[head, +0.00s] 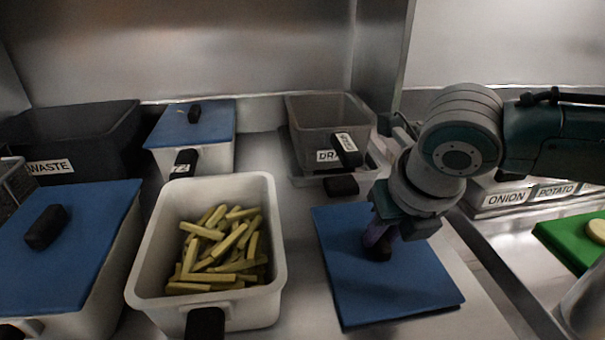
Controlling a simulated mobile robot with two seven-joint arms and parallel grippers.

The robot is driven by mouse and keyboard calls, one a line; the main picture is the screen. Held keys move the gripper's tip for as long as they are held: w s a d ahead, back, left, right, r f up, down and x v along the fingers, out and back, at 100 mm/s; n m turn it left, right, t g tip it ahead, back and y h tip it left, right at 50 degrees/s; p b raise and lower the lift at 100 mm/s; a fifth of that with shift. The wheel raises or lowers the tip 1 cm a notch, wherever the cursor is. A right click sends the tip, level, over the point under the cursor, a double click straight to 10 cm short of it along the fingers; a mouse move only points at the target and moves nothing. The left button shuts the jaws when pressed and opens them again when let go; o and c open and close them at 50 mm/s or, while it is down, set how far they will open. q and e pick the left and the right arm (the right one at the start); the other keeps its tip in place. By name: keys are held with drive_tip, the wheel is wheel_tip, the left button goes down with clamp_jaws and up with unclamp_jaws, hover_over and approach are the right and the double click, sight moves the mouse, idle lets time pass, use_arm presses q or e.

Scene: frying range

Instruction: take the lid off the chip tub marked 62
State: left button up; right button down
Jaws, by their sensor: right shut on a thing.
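An open white tub (275,235) full of cut chips (220,250) stands at the front centre, with a black handle at its front. No number shows on it in this view. A blue lid (350,290) is to the right of this tub, apart from it. My right gripper (380,243) is shut on the lid's dark knob (377,253), coming down from above. The lid looks flat, at or just above the counter; I cannot tell whether it touches. My left gripper is not in view.
Blue-lidded tubs stand at the front left (85,230) and back left (215,125). A black waste bin (95,120) is at far left. A grey drain container (310,110) stands behind the lid. Onion and potato labelled containers (505,198) and a green board (570,240) are right.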

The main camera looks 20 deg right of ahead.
drive_tip(key=shift+f, duration=0.1)
drive_tip(key=c, duration=0.7)
unclamp_jaws()
drive_tip(key=shift+o, duration=0.2)
